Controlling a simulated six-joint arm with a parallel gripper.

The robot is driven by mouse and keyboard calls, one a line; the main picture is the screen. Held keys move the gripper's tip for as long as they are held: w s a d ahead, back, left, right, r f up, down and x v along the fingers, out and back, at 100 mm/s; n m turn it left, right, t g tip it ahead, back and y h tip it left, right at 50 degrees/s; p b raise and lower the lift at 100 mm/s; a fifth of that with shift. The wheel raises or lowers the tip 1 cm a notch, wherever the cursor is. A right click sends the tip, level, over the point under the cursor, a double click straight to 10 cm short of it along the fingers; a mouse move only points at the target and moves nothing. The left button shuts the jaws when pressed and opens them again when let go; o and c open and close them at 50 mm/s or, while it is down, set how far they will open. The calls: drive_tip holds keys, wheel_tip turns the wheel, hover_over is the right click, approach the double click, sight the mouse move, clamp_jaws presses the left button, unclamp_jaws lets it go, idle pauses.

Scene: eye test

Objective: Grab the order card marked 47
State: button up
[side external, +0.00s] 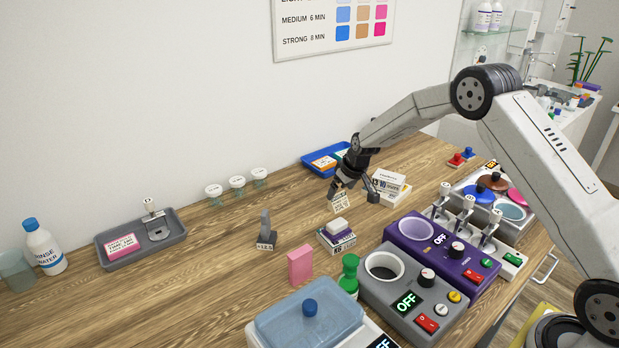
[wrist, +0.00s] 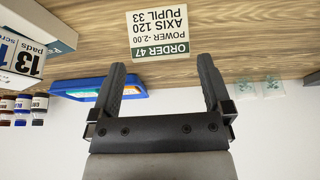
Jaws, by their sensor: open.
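The order card marked 47 (wrist: 160,35) is cream with a dark green band, and its text is upside down in the wrist view. It also shows in the side view (side external: 341,203), just below my gripper (side external: 352,193). In the wrist view my gripper (wrist: 159,66) is open, with one finger to either side of the card's width. The card lies beyond the fingertips, not between them. Nothing is held. Its bottom end is hard to make out in the side view.
A blue tray (side external: 316,163) with coloured cards lies behind my gripper. A purple heater unit (side external: 458,262) is at the right. Bare wood lies left of the card.

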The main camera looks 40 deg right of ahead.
sight(338, 196)
drive_tip(key=shift+x, duration=2)
drive_tip(key=shift+s, duration=0.1)
drive_tip(key=shift+c, duration=0.2)
drive_tip(key=c, duration=0.9)
drive_tip(key=shift+r, duration=0.1)
drive_tip(key=shift+r, duration=1.55)
drive_tip(key=s+r, duration=0.3)
drive_tip(key=s, duration=0.1)
drive_tip(key=s+a+r, duration=0.1)
drive_tip(key=s+r, duration=0.2)
drive_tip(key=s, duration=0.2)
drive_tip(key=s+r, duration=0.3)
drive_tip(key=s, duration=0.2)
drive_tip(key=shift+a+r, duration=0.3)
drive_tip(key=shift+a, duration=0.1)
